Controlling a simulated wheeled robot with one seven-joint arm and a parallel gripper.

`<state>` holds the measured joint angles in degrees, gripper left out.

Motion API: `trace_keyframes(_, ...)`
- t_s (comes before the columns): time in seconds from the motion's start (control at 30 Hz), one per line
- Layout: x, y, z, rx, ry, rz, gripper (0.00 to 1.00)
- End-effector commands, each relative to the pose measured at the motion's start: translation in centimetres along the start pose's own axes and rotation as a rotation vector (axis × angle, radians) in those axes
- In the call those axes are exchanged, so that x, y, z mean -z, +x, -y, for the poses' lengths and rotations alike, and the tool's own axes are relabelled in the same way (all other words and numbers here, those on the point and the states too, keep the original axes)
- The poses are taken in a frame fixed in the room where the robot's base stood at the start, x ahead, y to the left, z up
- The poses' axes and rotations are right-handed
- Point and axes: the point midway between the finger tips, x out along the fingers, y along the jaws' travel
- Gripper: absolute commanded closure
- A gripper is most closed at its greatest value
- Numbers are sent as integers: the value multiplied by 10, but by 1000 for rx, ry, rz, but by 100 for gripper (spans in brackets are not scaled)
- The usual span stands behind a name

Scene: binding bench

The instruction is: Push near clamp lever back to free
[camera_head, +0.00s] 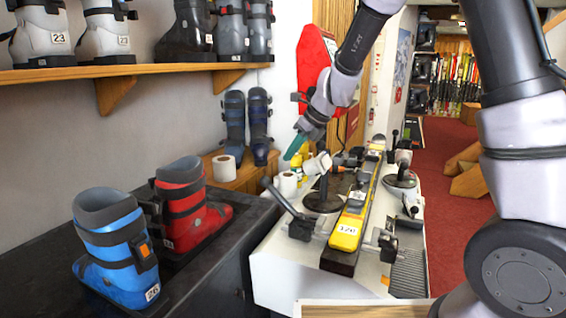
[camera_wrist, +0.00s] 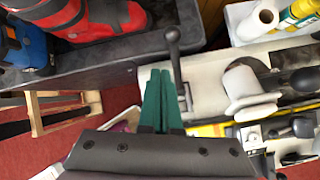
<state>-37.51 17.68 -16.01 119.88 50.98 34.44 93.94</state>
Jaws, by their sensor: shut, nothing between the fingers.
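The near clamp (camera_head: 302,228) sits on the left side of the bench's front end, beside the yellow ski (camera_head: 347,226). Its grey lever (camera_head: 284,198) leans up and to the left in the head view. In the wrist view the lever (camera_wrist: 177,66) shows as a dark rod with a ball knob. My gripper (camera_head: 290,156) has green fingers pressed together and empty, pointing down and left above the bench. In the wrist view the gripper (camera_wrist: 160,72) appears just left of the lever; I cannot tell whether they touch. My gripper's dark body hides part of the bench there.
A round grey pad (camera_head: 322,203) and paper rolls (camera_head: 287,184) stand behind the near clamp. Another clamp (camera_head: 384,243) is right of the ski. Blue (camera_head: 115,250) and red (camera_head: 186,205) boots stand on the dark counter at left. A shelf (camera_head: 140,70) hangs above.

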Motion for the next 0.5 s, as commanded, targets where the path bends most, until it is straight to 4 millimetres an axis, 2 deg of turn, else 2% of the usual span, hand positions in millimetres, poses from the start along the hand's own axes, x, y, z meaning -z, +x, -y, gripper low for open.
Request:
trace_keyframes(0.03, 14, 4, -1, -41, 116, 8, 100)
trace_keyframes(0.1, 29, 10, -8, -113, 317, 42, 100)
trace_keyframes(0.2, 42, 12, -10, -207, 620, 117, 100)
trace_keyframes(0.4, 55, 6, 8, -309, 1102, 298, 100)
trace_keyframes(0.5, 59, 3, 19, -323, 1235, 362, 100)
